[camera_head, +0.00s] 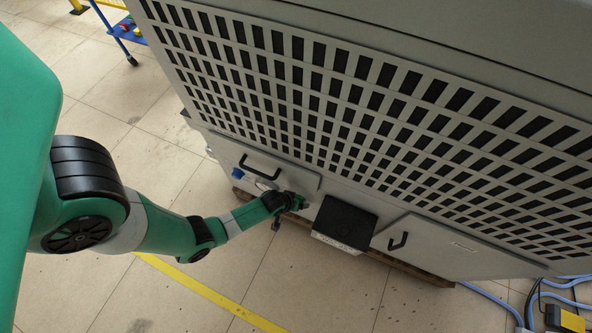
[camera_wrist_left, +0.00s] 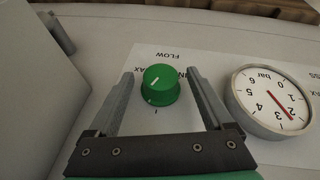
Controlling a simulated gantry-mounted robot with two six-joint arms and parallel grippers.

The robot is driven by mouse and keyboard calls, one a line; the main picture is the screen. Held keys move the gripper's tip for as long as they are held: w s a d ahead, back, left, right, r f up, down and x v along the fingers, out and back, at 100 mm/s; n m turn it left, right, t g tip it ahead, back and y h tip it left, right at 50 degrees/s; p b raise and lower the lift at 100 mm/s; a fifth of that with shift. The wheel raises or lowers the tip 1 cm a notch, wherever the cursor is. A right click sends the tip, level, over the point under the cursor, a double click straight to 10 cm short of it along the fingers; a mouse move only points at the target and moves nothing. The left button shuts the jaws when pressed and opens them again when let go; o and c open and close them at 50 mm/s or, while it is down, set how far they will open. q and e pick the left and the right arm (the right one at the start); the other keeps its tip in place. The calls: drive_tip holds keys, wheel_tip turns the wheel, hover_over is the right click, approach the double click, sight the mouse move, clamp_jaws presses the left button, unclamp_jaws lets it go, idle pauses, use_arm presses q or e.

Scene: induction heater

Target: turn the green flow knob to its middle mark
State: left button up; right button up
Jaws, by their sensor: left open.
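The green flow knob (camera_wrist_left: 160,85) sits on a white panel in the left wrist view, with a white line on its cap. The label FLOW (camera_wrist_left: 166,55) appears upside down above it. A MAX label (camera_wrist_left: 154,70) is partly covered at its left and a MIN label (camera_wrist_left: 189,73) is partly covered at its right. A short dark mark (camera_wrist_left: 156,111) shows just below the knob. My left gripper (camera_wrist_left: 160,75) is open, with one finger on each side of the knob and gaps visible. In the head view, my left gripper (camera_head: 301,202) is at the cabinet front; the knob is hidden there.
A round pressure gauge (camera_wrist_left: 270,100) stands close right of the right finger. A grey block (camera_wrist_left: 35,85) juts out at the left. In the head view, a black box (camera_head: 345,221) projects from the cabinet (camera_head: 440,250) right of my gripper, and a black handle (camera_head: 260,168) is left.

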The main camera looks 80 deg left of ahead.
use_arm(q)
drive_tip(key=shift+c, duration=0.3)
clamp_jaws()
drive_tip(key=t, duration=0.1)
drive_tip(key=t+h+b, duration=0.2)
drive_tip(key=shift+s+a+f+n, duration=0.1)
drive_tip(key=shift+s+n, duration=0.15)
drive_tip(key=shift+n, duration=0.15)
drive_tip(key=shift+o, duration=0.3)
unclamp_jaws()
